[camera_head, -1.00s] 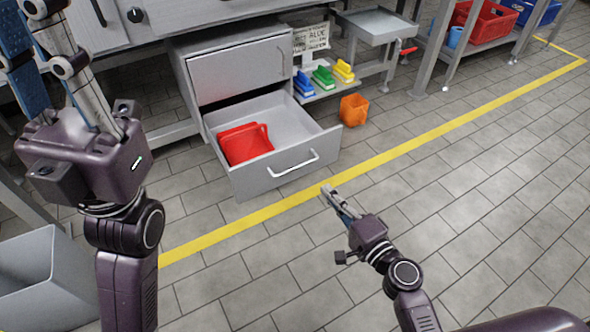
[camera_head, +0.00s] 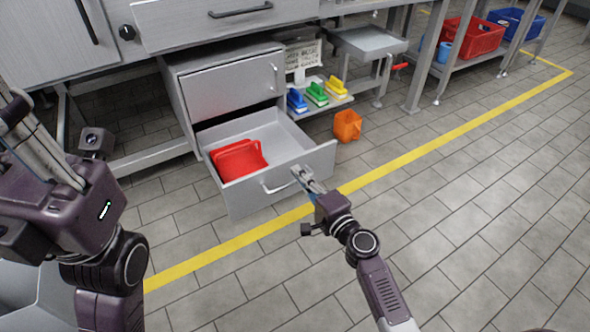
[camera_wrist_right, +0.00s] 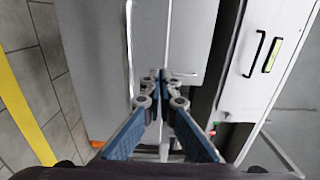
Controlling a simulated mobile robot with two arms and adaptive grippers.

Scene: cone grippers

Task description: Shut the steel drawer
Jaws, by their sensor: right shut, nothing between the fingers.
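The steel drawer (camera_head: 229,197) is pulled well out of the low cabinet, with a red item (camera_head: 238,159) lying inside. My right gripper (camera_head: 299,171) is shut and empty. Its fingertips overlap the right end of the drawer's bar handle (camera_head: 275,188) in the head view; I cannot tell whether they touch it. In the right wrist view the closed fingertips (camera_wrist_right: 163,76) point at the grey fronts, with the drawer front (camera_wrist_right: 92,60) on the left. My left gripper (camera_head: 40,140) is at the left edge, away from the drawer, its fingers partly cut off.
A closed upper drawer (camera_head: 230,82) sits above the open one. An orange container (camera_head: 347,126) stands on the floor to the right. A low shelf holds blue, green and yellow brushes (camera_head: 317,94). Tiled floor with a yellow line (camera_head: 400,162) is clear at the right.

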